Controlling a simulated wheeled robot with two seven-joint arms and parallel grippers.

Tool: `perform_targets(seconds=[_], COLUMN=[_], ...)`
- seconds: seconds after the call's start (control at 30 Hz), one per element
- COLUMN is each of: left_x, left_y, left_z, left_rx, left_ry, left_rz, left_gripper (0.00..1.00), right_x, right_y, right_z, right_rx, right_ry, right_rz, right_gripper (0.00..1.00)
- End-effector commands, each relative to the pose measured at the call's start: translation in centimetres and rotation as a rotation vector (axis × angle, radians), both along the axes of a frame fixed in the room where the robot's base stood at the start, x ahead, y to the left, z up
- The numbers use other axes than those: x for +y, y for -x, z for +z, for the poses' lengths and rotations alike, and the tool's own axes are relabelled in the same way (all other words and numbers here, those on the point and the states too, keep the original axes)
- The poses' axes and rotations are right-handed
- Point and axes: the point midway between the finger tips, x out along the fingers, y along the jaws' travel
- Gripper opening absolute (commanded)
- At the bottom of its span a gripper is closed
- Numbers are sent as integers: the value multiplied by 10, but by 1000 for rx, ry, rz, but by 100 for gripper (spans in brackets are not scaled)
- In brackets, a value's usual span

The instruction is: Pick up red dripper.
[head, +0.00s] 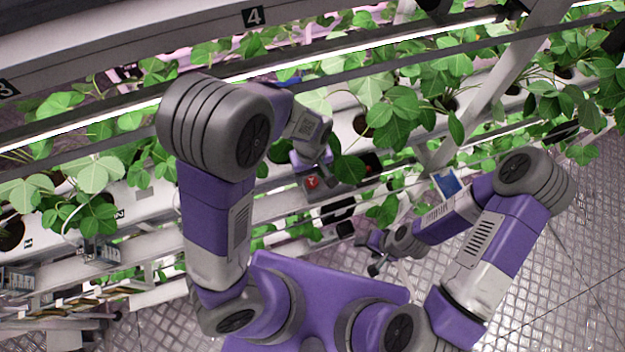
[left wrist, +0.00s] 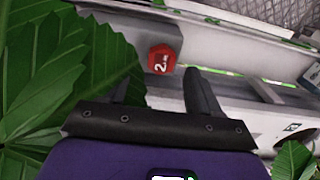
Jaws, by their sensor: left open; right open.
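The red dripper (left wrist: 163,60), with a white "2" mark on it, shows upright on a white rail in the left wrist view. It also shows as a small red piece (head: 312,182) in the head view, just below my left gripper (head: 318,163). In the left wrist view my left gripper (left wrist: 157,80) is open, and the dripper appears between and beyond its two fingertips. A leaf partly covers the left finger. I cannot tell the exact gap to the dripper. My right gripper (head: 376,256) is open and empty, low and right of centre.
Strawberry plants (head: 395,105) line the white racks, and their leaves crowd my left gripper. A large leaf (left wrist: 105,62) hangs beside the dripper. A slanted post (head: 490,90) crosses the rack at the right. The metal floor (head: 560,300) at lower right is clear.

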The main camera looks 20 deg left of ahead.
Motion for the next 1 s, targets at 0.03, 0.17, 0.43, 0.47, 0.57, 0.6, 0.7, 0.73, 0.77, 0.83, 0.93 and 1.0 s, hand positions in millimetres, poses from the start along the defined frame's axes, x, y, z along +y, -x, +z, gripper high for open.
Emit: perform_targets(seconds=[0.03,0.17,0.43,0.47,0.57,0.6,0.7,0.73,0.77,0.83,0.93,1.0], left_x=[0,0,-1,-1,-1,-1,-1,-1,-1,-1,-1,-1], left_y=[1,0,0,0,0,0,0,0,0,0,0,0], left_z=[-9,-18,-18,-18,-18,-18,-18,-18,-17,-17,-17,-16], left_rx=[3,0,-1,-1,-1,-1,-1,-1,-1,-1,-1,-2], left_ry=[-2,0,0,0,0,0,0,0,0,0,0,1], left_rz=[-1,-2,-3,-2,-3,-2,-3,-3,-3,-2,-2,-3], left_gripper=[63,63,57,52,37,31,16,11,6,4,4,4], right_x=[0,0,0,0,0,0,0,0,0,0,0,0], right_y=[0,0,0,0,0,0,0,0,0,0,0,0], right_z=[-3,-4,-3,-3,-3,-3,-3,-3,-3,-3,-3,-3], right_rx=[0,0,0,0,0,0,0,0,0,0,0,0], right_ry=[0,0,0,0,0,0,0,0,0,0,0,0], right_rz=[0,0,0,0,0,0,0,0,0,0,0,0], right_gripper=[61,61,61,61,61,61,61,61,61,61,61,61])
